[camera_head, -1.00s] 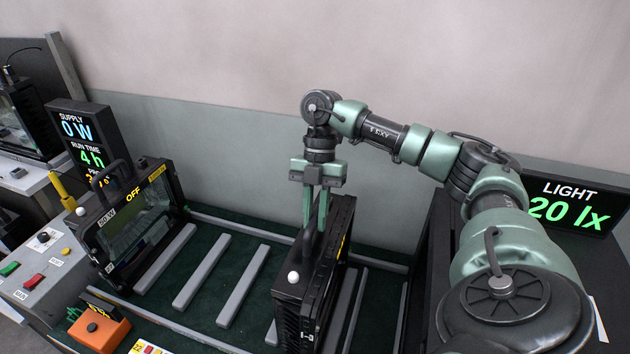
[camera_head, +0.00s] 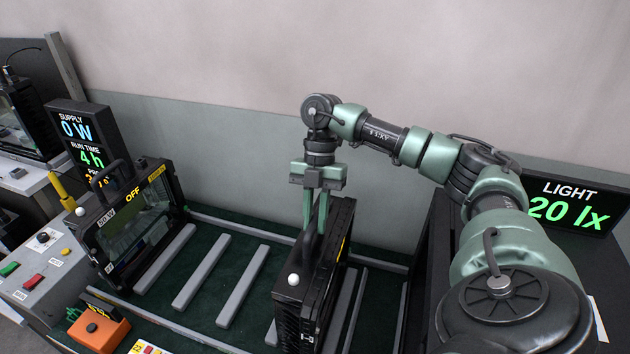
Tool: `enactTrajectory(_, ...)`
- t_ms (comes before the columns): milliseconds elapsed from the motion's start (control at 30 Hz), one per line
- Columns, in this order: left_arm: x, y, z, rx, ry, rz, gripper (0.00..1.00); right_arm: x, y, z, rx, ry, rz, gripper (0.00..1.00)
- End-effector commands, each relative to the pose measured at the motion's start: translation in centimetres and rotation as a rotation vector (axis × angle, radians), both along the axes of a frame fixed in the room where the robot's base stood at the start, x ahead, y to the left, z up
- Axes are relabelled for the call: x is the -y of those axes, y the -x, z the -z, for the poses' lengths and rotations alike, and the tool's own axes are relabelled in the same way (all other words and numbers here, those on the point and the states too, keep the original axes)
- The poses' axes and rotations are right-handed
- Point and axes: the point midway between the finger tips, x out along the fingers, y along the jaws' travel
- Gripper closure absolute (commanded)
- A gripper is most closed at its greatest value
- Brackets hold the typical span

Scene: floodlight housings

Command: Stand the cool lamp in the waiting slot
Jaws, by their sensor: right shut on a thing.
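A black floodlight housing (camera_head: 318,275) with a white knob on its near top corner stands upright toward the right of the green rack bed. My right gripper (camera_head: 317,225) is above it, shut on its top handle. I cannot tell whether its lower edge rests on the bed. Another black floodlight (camera_head: 135,225), marked OFF and 50 W, stands at the left end of the rack. My left gripper is not in view. I cannot tell from here which lamp is the cool one.
Grey bars (camera_head: 242,285) divide the rack bed (camera_head: 205,305) into slots, empty between the lamps. A supply display (camera_head: 85,140) and button box (camera_head: 35,265) stand left, an orange device (camera_head: 100,328) in front. A LIGHT sign (camera_head: 570,205) reads 20 lx at right.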

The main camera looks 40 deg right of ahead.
Motion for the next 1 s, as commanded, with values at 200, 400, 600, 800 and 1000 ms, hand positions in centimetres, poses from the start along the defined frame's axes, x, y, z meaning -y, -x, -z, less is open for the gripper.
enactTrajectory(200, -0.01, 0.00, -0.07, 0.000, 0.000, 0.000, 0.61, -0.04, -0.15, -0.43, 0.008, -0.004, 0.000, 1.00)
enactTrajectory(400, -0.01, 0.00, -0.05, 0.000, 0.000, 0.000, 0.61, -0.04, -0.15, -0.28, 0.008, -0.004, 0.000, 1.00)
enactTrajectory(600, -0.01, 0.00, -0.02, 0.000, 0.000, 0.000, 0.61, -0.04, -0.15, -0.10, 0.008, -0.004, 0.000, 1.00)
enactTrajectory(800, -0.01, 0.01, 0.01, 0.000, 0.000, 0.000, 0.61, -0.04, -0.12, 0.14, 0.006, -0.004, 0.000, 1.00)
enactTrajectory(1000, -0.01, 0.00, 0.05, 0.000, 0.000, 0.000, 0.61, -0.04, -0.07, 0.43, 0.003, -0.003, 0.000, 1.00)
